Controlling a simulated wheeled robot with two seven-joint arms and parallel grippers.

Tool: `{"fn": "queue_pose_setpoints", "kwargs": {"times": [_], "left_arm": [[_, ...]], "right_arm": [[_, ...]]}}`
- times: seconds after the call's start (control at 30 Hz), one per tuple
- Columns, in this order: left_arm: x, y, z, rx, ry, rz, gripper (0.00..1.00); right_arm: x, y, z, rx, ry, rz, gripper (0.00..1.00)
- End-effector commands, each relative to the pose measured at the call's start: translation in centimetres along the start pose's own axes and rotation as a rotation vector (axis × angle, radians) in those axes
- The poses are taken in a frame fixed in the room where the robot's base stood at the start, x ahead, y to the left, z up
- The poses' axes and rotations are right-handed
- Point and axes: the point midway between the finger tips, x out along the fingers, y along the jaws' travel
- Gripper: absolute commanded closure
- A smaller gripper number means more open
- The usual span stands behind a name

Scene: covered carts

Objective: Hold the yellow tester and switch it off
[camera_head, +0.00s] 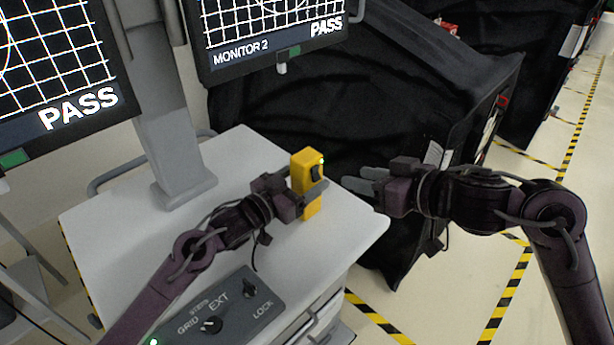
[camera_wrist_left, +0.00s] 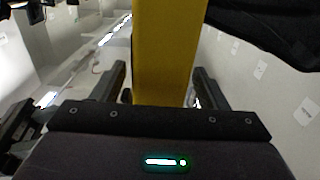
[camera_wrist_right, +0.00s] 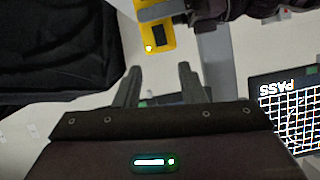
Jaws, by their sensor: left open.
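The yellow tester (camera_head: 300,170) is upright over the right part of the cart top. A small green light glows at its top, and a black rocker switch (camera_head: 316,173) is on its right-hand face. My left gripper (camera_head: 308,196) is open with its fingers on either side of the tester; the left wrist view shows the yellow body (camera_wrist_left: 167,50) between them. My right gripper (camera_head: 352,183) is open and empty, to the right of the tester and apart from it. The right wrist view shows the tester (camera_wrist_right: 167,31) with a lit lamp beyond the fingers.
The pale cart top (camera_head: 125,215) carries a monitor post (camera_head: 168,130) and a grey control panel (camera_head: 215,312) with knobs. Two monitors reading PASS hang above; monitor 2 (camera_head: 270,45) is behind the tester. Black covered carts (camera_head: 400,100) stand behind and right.

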Motion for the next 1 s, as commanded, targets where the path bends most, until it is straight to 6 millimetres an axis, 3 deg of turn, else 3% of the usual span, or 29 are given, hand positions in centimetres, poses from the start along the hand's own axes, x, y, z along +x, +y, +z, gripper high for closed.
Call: {"fn": "queue_pose_setpoints", "kwargs": {"times": [0.4,0.83,1.0], "left_arm": [[0.91,0.04,0.00,0.001,-0.001,0.001,0.33],[0.89,0.03,-0.02,0.001,-0.001,0.000,0.87],[0.88,0.03,-0.04,0.001,-0.001,0.000,0.87]], "right_arm": [[0.00,-0.01,-0.01,0.000,0.000,0.000,0.64],[0.00,-0.01,-0.01,0.000,0.000,0.000,0.64],[-0.70,-0.11,-0.54,-0.041,-0.025,-0.003,0.86]]}}
